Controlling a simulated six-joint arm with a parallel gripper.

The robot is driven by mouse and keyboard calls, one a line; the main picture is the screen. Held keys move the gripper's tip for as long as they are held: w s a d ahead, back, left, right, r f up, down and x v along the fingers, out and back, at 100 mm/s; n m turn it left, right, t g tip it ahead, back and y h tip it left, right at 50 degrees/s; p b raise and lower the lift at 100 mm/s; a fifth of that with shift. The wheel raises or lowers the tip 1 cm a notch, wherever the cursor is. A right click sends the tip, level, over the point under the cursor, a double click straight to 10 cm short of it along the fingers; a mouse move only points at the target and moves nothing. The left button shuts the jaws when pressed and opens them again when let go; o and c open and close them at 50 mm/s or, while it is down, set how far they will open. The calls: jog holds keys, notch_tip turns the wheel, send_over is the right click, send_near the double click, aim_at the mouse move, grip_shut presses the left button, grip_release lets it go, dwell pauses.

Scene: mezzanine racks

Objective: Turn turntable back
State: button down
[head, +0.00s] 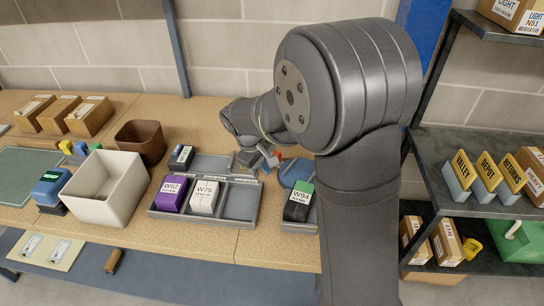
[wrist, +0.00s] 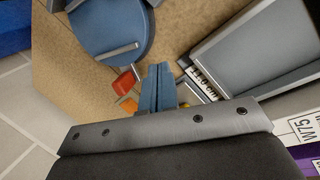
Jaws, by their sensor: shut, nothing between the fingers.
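The turntable (wrist: 98,28) is a blue disc with a pale grey bar across it, at the upper left of the wrist view. In the head view the turntable (head: 294,166) shows only in part, beside my arm, which hides its right side. My gripper (wrist: 158,72) has its two blue-grey fingers together and empty, pointing down at the bench just off the disc's rim. In the head view my gripper (head: 265,151) is left of the disc, partly hidden by my wrist. I cannot tell if it touches anything.
A red block (wrist: 125,82) and an orange piece (wrist: 128,103) are close beside my fingers. The W94 box (head: 298,202) stands in front of the turntable. A white bin (head: 105,187) is farther left.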

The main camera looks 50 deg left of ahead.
jog(key=s+r+n+t+y, duration=0.2)
jog(key=s+r+n+t, duration=0.1)
jog(key=n, duration=0.7)
jog(key=s+r+n+t+y, duration=0.2)
jog(key=s+r+n, duration=0.15)
jog(key=n, duration=0.55)
jog(key=shift+h, duration=0.3)
jog(key=x, duration=1)
jog(key=shift+d+f, duration=0.3)
jog(key=shift+f, duration=0.2)
jog(key=shift+w+a+r, duration=0.1)
jog(key=shift+w+a, duration=0.1)
jog(key=shift+w, duration=0.4)
jog(key=shift+w+a+r, duration=0.1)
jog(key=shift+w+a, duration=0.1)
jog(key=shift+w, duration=0.4)
jog(key=shift+w+a, duration=0.25)
jog(key=shift+w, duration=0.35)
jog(key=shift+w+a, duration=0.1)
